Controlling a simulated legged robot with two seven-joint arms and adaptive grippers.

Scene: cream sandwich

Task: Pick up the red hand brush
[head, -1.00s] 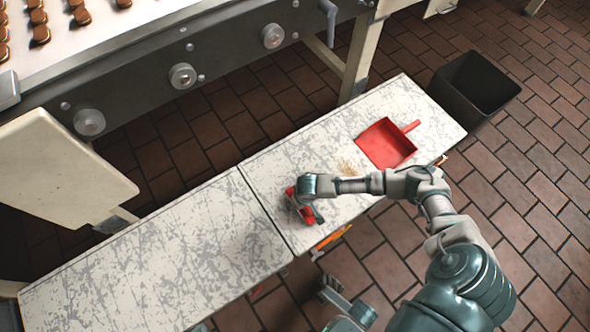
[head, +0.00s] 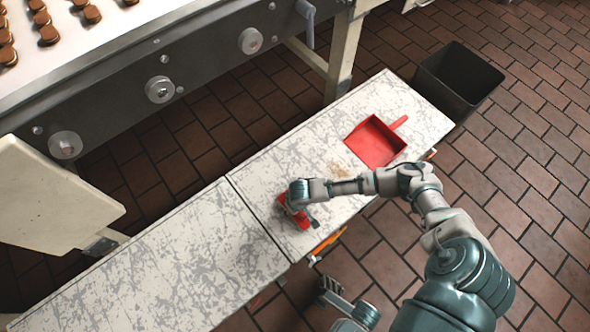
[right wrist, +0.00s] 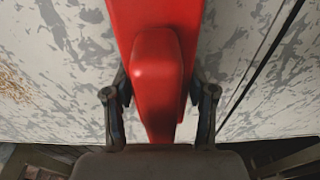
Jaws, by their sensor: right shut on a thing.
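The red hand brush (head: 291,214) is on the worn white bench top, near the seam between its two sections. My right gripper (head: 297,202) is over it and hides part of it in the head view. In the right wrist view the brush's red handle (right wrist: 157,75) runs between the two fingers of my right gripper (right wrist: 160,105), which is shut on it. I cannot tell whether the brush touches the bench. Part of what looks like my left gripper (head: 328,291) shows at the bottom of the head view, low beside the bench; its jaw state is unclear.
A red dustpan (head: 374,143) lies on the bench (head: 190,255), with brown crumbs (head: 338,168) near it. A black bin (head: 459,80) stands past the bench's far end. A conveyor (head: 160,62) with chocolate-coated pieces runs behind. An orange item (head: 327,243) is at the bench's near edge.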

